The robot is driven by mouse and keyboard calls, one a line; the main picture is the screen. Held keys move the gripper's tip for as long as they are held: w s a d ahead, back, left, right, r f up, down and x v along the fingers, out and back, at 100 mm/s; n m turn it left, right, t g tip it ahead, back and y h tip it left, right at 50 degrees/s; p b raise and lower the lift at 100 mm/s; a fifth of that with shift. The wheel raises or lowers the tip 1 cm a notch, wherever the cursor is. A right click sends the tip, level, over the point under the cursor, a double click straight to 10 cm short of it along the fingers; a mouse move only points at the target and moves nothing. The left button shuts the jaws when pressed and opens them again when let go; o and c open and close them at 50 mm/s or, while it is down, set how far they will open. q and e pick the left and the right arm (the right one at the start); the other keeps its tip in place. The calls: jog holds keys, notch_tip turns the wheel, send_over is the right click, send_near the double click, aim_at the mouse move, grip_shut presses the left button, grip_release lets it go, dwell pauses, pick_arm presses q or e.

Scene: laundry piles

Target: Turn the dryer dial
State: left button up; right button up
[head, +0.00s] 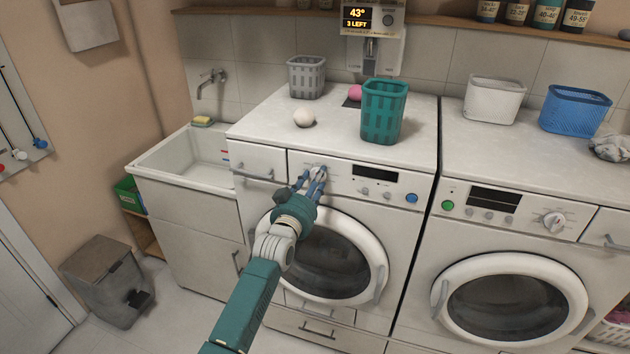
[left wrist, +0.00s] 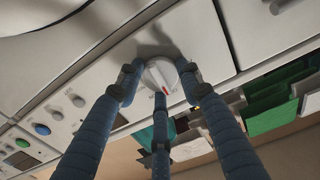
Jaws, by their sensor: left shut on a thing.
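The dial (head: 318,172) of the left machine is a white round knob on the control panel. It also shows in the left wrist view (left wrist: 161,74), with a raised grip bar and a red mark. My left gripper (head: 310,183) has its blue fingers closed around the dial, and the left wrist view shows fingers on both sides and one in front. The fingers hide part of the dial in the head view. The right machine has a similar white dial (head: 555,221), untouched. Which machine is the dryer is not labelled legibly. My right gripper is not in view.
A teal basket (head: 383,112), a grey basket (head: 306,76) and a white ball (head: 304,117) stand on the left machine's top. A white basket (head: 494,99) and a blue basket (head: 574,109) stand on the right one. A sink (head: 190,157) is at left.

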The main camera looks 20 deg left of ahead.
pick_arm(q)
jog(key=shift+s+f, duration=0.1)
jog(key=shift+f, duration=0.5)
jog(key=o, duration=1.1)
jog(key=shift+o, duration=0.4)
jog(key=shift+a+r, duration=0.1)
jog(key=shift+r, duration=0.15)
jog(key=s, duration=1.2)
jog(key=shift+a, duration=0.2)
jog(key=shift+a, duration=0.1)
